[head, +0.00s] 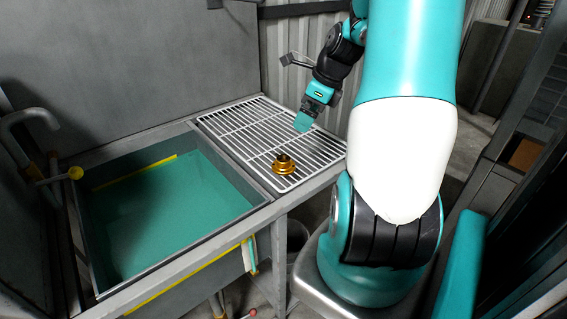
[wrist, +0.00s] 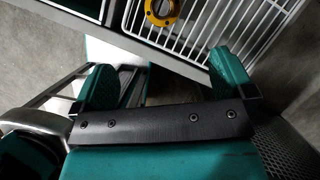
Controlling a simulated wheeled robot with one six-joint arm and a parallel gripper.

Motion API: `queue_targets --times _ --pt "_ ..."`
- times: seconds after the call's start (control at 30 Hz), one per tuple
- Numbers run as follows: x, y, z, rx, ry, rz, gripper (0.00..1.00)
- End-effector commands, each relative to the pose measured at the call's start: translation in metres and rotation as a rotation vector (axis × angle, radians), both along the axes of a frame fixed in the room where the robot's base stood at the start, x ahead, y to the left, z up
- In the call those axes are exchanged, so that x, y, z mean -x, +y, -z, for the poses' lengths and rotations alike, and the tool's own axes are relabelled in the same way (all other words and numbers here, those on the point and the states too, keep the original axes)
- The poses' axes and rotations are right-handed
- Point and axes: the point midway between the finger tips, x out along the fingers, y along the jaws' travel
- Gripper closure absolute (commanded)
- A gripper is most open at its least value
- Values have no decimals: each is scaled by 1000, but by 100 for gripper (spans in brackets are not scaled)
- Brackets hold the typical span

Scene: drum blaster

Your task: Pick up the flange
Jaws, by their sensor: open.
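The flange (head: 284,165) is a gold-coloured metal ring with a raised collar. It lies on the white wire rack (head: 226,128), near the rack's front edge beside the basin. In the wrist view the flange (wrist: 162,11) shows at the top edge, partly cut off, on the white rack (wrist: 196,28). My gripper (head: 303,122) is above the rack, up and to the right of the flange in the head view, and apart from it. In the wrist view the two teal fingers of my gripper (wrist: 163,78) stand wide apart with nothing between them.
A basin with a teal inside (head: 165,215) lies left of the rack, with a grey metal rim around it. A curved grey pipe (head: 25,118) stands at the far left. A corrugated wall (head: 305,60) rises behind the rack. The rack around the flange is clear.

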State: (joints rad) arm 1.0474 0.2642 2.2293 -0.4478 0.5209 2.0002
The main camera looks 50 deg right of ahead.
Motion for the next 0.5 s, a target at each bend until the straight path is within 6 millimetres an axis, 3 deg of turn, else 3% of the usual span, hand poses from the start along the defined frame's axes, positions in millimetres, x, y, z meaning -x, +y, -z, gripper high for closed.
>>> queue_targets --times 0.5 --pt "-35 11 96 -10 5 21 0"
